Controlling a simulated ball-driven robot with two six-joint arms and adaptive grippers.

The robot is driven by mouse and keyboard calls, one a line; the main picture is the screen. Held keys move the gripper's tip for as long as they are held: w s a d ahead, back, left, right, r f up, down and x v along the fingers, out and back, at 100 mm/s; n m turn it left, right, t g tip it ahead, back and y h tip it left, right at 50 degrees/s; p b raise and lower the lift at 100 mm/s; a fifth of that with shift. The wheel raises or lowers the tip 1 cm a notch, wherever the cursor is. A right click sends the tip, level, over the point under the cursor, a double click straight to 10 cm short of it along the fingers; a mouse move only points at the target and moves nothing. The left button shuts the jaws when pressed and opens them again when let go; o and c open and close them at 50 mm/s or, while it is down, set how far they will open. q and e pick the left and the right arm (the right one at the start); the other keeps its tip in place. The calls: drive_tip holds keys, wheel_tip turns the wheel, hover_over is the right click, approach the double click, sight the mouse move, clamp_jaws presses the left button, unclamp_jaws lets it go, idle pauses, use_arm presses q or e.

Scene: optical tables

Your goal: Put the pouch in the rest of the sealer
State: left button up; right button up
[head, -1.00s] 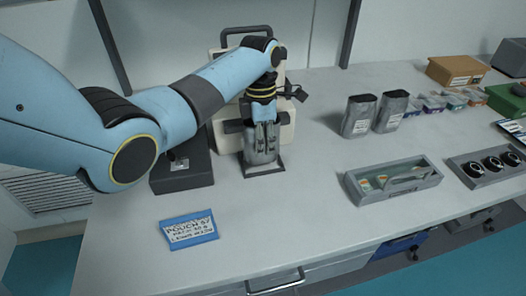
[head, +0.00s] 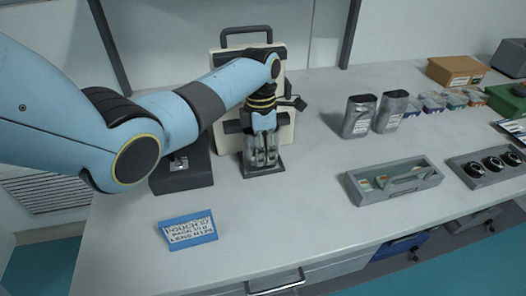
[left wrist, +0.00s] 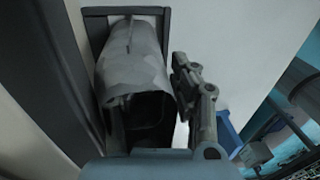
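The sealer (head: 216,92) is a pale upright box with a dark handle and a dark bar across its front. Its rest (head: 262,170) is a dark plate at its foot. A grey pouch (left wrist: 130,72) shows in the left wrist view, upright with its dark open mouth towards the camera, over the dark frame of the rest (left wrist: 125,12). My left gripper (head: 263,158) points down at the pouch, just over the rest. One finger lies close beside the pouch; the other is hidden, so its grip is unclear. My right gripper is out of view.
Two more grey pouches (head: 358,118) (head: 391,111) stand to the right. A grey tray (head: 392,192) and a holder with black round items (head: 490,165) lie further right. A blue-edged label card (head: 188,231) lies at the front left. The front middle of the table is clear.

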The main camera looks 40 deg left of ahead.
use_arm(q)
drive_tip(key=r, duration=0.4)
drive_tip(key=a+r, duration=0.1)
drive_tip(key=r, duration=0.3)
drive_tip(key=w+r, duration=0.1)
drive_tip(key=r, duration=0.3)
drive_tip(key=shift+a, duration=0.15)
